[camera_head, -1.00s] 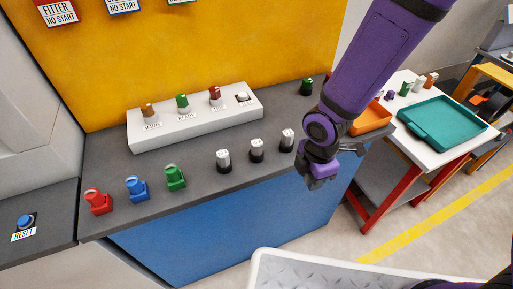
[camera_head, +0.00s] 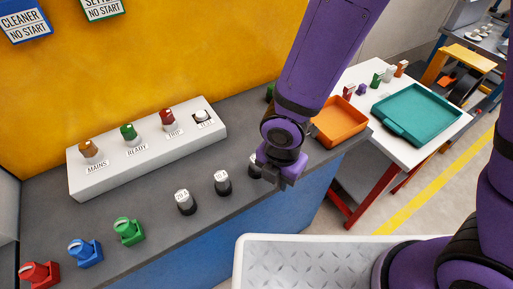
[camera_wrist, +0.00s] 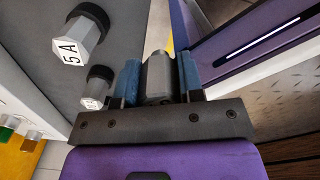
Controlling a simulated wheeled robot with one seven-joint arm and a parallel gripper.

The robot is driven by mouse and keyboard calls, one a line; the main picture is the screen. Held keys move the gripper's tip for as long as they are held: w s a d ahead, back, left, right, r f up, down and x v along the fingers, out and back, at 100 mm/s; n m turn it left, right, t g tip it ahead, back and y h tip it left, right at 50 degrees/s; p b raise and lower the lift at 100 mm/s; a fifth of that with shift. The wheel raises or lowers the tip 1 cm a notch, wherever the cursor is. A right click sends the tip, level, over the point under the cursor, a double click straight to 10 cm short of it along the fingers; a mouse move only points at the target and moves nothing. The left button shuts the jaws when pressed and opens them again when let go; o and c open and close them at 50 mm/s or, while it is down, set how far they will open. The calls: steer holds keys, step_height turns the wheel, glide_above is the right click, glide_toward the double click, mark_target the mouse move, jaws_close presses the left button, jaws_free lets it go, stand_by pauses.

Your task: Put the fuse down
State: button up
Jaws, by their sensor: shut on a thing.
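My gripper (camera_head: 280,180) hangs at the front edge of the dark counter (camera_head: 150,190). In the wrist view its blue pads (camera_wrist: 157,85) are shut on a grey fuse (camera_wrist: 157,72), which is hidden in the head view. Two silver fuses with white tops stand in black bases on the counter, one left (camera_head: 185,200) and one middle (camera_head: 222,182). A third (camera_head: 254,163) is partly hidden behind my gripper. The wrist view shows a fuse marked 5 A (camera_wrist: 82,40) and a smaller-looking one (camera_wrist: 97,88) to the left of the held fuse.
A white panel (camera_head: 150,155) with lamps and a switch lies behind the fuses. Red (camera_head: 38,275), blue (camera_head: 85,253) and green (camera_head: 128,231) lockout pieces stand at left.

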steer(key=w, duration=0.5)
steer(key=w+d+f, duration=0.1)
steer(key=w, duration=0.4)
steer(key=w+d, duration=0.1)
steer(key=w, duration=0.4)
steer(key=shift+f, duration=0.2)
steer(key=shift+w+f, duration=0.15)
steer(key=shift+f, duration=0.75)
steer(key=shift+w+f, duration=0.15)
steer(key=shift+f, duration=0.75)
steer(key=shift+f, duration=0.1)
steer(key=o, duration=0.9)
